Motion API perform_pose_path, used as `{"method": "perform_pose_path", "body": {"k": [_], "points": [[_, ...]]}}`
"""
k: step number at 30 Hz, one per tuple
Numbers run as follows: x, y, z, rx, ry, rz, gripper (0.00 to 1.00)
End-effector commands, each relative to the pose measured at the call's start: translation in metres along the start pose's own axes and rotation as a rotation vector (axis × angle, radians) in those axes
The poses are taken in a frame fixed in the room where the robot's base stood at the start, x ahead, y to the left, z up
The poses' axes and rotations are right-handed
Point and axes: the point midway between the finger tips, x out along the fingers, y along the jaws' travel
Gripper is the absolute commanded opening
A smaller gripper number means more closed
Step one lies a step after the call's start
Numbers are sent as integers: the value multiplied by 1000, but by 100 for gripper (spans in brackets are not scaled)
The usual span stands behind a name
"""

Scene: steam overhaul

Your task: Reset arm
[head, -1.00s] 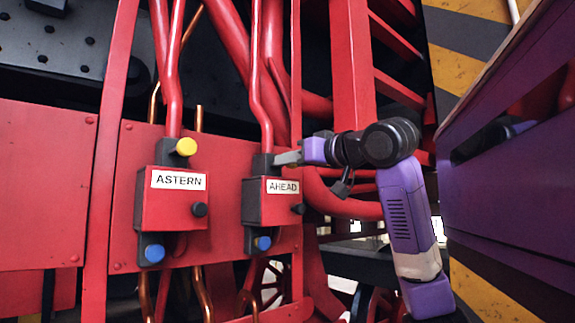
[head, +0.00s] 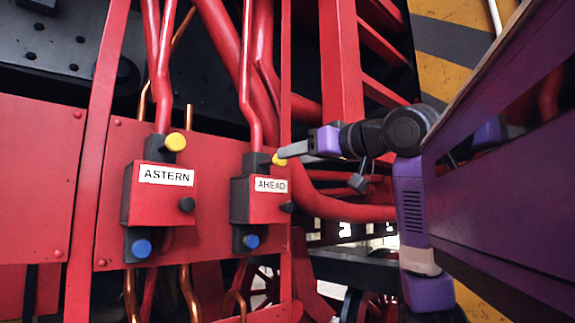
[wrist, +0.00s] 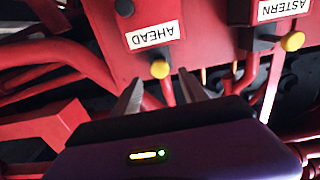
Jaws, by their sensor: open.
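My gripper (head: 283,153) is at the end of my purple and black arm, beside the upper part of the red AHEAD box (head: 267,208). In the wrist view my gripper (wrist: 158,83) is open, its two fingers apart with nothing held. The yellow knob (head: 279,160) of the AHEAD box shows close to the fingertips in the head view. In the wrist view this yellow knob (wrist: 160,69) appears just beyond the gap between the fingers. I cannot tell whether a finger touches it.
The red ASTERN box (head: 160,200) is to the left, with a yellow knob (head: 175,142) above and a blue knob (head: 141,248) below. A blue knob (head: 251,241) is under the AHEAD box. Red pipes and a red upright (head: 341,60) stand close to my arm.

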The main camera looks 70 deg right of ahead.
Motion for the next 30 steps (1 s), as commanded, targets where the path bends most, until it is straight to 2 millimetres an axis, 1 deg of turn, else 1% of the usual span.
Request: {"method": "perform_pose_path", "body": {"k": [1,3,7,30], "points": [[-7,0,1,-1,3,0,51],[-13,0,1,0,2,1,51],[-18,0,0,1,1,0,51],[-18,0,0,1,0,0,51]]}}
